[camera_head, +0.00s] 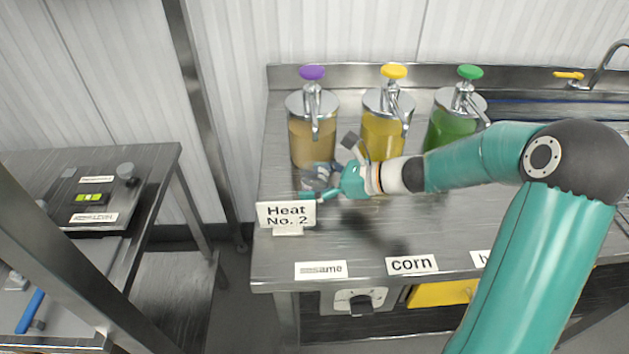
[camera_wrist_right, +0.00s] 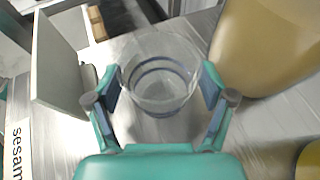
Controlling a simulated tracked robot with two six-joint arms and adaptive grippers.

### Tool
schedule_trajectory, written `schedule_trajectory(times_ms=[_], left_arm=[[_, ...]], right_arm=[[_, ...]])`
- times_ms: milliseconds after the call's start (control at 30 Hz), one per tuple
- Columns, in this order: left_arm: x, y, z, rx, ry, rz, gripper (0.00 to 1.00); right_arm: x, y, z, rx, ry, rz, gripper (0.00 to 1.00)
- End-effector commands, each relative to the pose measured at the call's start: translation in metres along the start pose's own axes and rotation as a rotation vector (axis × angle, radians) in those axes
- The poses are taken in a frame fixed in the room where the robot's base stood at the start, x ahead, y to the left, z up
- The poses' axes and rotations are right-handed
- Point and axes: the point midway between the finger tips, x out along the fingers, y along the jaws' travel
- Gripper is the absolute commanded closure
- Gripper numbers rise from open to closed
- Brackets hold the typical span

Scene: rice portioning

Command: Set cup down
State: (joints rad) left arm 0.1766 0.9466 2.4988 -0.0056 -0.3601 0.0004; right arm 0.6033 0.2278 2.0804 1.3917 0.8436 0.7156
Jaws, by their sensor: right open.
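A clear, empty-looking cup (camera_head: 318,172) is on the steel counter (camera_head: 345,238), in front of the purple-topped dispenser. It also shows in the right wrist view (camera_wrist_right: 160,72), upright, with its rim toward the camera. My right gripper (camera_head: 322,184) is open around the cup, with one finger on each side; it also shows in the wrist view (camera_wrist_right: 162,98). The fingers are close to the cup wall, and I cannot tell whether they touch it. In the head view the gripper partly hides the cup. My left gripper is not in view.
Dispensers with purple (camera_head: 312,73), yellow (camera_head: 394,71) and green (camera_head: 470,72) tops stand behind the arm. A "Heat No. 2" sign (camera_head: 287,215) stands close to the cup. "Sesame" (camera_head: 320,271) and "corn" (camera_head: 411,264) labels line the front edge. A scale (camera_head: 92,204) is on the left table.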

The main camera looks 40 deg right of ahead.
Motion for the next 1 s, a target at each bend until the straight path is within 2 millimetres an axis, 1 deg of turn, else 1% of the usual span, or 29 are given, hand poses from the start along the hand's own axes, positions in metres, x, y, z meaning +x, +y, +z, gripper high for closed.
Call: schedule_trajectory(times_ms=[67, 167, 267, 500, 600, 700, 833, 1000], left_arm=[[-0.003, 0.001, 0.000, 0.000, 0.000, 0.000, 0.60], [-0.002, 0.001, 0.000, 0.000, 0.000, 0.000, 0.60], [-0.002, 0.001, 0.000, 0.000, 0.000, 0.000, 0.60], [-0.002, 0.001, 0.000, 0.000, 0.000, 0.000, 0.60], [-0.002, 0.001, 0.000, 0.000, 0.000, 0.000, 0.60], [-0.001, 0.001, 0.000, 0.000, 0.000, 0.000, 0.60], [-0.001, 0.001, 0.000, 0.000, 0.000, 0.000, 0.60], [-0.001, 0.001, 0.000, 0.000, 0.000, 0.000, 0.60]], right_arm=[[-0.002, 0.000, 0.003, 0.000, 0.000, -0.001, 0.19], [-0.013, -0.001, 0.002, 0.000, -0.002, -0.003, 0.19], [-0.030, -0.001, 0.002, 0.000, -0.001, -0.005, 0.19], [-0.079, -0.001, 0.002, -0.001, 0.001, -0.005, 0.19], [-0.096, -0.001, 0.002, -0.001, 0.001, -0.003, 0.19], [-0.109, -0.001, 0.002, -0.001, 0.000, -0.003, 0.19], [-0.118, 0.000, 0.002, 0.000, 0.000, 0.000, 0.19], [-0.120, 0.000, 0.002, -0.001, 0.000, 0.002, 0.19]])
